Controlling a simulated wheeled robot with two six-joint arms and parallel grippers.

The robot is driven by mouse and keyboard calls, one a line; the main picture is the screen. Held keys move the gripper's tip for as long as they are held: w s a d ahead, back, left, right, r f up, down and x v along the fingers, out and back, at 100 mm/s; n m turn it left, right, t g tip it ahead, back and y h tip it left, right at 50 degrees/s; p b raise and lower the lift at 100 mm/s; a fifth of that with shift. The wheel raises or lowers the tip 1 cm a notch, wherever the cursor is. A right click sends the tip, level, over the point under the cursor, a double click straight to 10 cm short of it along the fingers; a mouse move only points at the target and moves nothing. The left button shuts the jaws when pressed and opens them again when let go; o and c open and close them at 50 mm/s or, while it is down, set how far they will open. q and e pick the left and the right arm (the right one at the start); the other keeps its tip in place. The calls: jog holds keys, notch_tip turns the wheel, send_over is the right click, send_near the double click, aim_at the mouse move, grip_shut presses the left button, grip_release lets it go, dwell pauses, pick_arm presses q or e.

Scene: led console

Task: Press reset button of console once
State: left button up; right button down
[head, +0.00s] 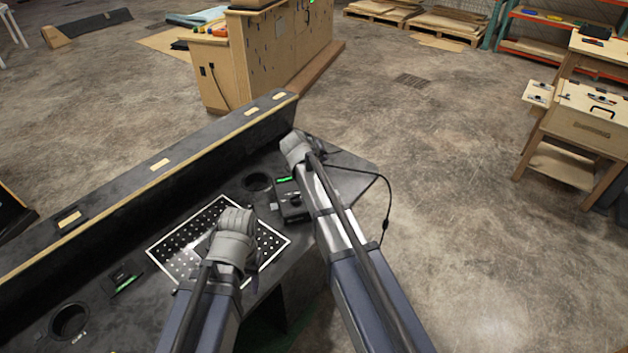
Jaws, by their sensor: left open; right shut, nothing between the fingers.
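The console is a black desk (215,190) with a white-framed panel of dots (183,252) in its top. A small black box (291,207) with a green-lit strip and a knob-like top stands right of the panel. A second small black device (122,280) with a green strip lies left of the panel. I cannot tell which part is the reset button. My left gripper (236,222) is open and over the dotted panel, hiding part of it. My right gripper (294,146) is shut and empty, beyond the black box near the desk's back right. The fingertips of both are hard to make out.
A raised ledge (150,180) runs along the desk's back. Round holes (257,182) open in the top, one more at the lower left (70,320). A black cable (386,205) hangs off the right edge.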

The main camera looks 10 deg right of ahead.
aim_at(251, 307)
jog(key=shift+w+r, duration=0.15)
jog(key=shift+w, duration=0.3)
pick_arm(q)
jog(key=shift+f, duration=0.15)
pick_arm(e)
jog(key=shift+f, duration=0.2)
pick_arm(q)
notch_tip(251, 307, down, 8)
jog(key=b, duration=0.8)
jog(key=shift+f+b, duration=0.25)
jog(key=shift+b, duration=0.15)
pick_arm(e)
notch_tip(251, 307, down, 8)
jog(key=shift+f, duration=0.25)
pick_arm(q)
jog(key=shift+f, duration=0.1)
dwell(0.4)
jog(key=shift+f+b, duration=0.35)
jog(key=shift+b, duration=0.1)
pick_arm(e)
jog(key=shift+f, duration=0.45)
